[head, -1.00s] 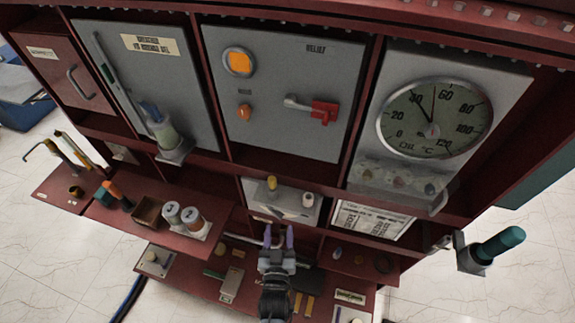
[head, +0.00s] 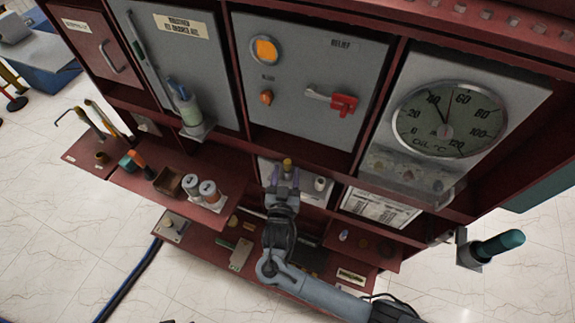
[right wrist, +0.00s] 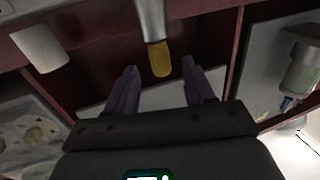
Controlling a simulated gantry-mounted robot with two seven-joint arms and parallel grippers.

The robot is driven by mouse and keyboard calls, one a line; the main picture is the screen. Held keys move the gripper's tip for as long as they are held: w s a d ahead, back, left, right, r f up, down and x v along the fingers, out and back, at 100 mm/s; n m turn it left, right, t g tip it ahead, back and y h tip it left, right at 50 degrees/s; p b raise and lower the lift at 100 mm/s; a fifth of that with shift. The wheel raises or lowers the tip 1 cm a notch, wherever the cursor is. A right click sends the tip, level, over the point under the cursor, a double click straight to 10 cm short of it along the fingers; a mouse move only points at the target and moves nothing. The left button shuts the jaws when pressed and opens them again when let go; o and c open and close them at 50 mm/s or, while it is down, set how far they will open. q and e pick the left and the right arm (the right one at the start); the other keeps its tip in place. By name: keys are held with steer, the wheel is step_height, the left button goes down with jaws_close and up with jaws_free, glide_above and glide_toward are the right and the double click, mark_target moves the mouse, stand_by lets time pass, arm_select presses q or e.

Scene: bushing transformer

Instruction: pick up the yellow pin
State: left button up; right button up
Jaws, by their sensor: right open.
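The yellow pin (head: 287,163) stands in the light grey panel (head: 306,194) in the middle of the cabinet. In the right wrist view its yellow end (right wrist: 160,60) shows below a grey shaft. My right gripper (head: 284,174) is open, with its purple fingers up close to the pin. In the right wrist view the fingers (right wrist: 160,68) stand to either side of the pin's end, with gaps on both sides. I cannot tell how deep the pin sits between them. My left gripper is not in view.
A white cylinder (head: 320,184) stands right of the pin; it also shows in the right wrist view (right wrist: 40,47). A lower shelf (head: 205,255) holds several small parts. A round gauge (head: 449,117) is at upper right.

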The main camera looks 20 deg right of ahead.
mark_target(287, 166)
steer(key=x, duration=0.4)
steer(key=shift+f, duration=0.15)
jaws_close()
steer(key=shift+r, duration=0.5)
step_height(287, 166, up, 9)
steer(key=shift+r+p, duration=0.1)
steer(key=shift+p, duration=0.35)
steer(key=shift+w+a, duration=0.1)
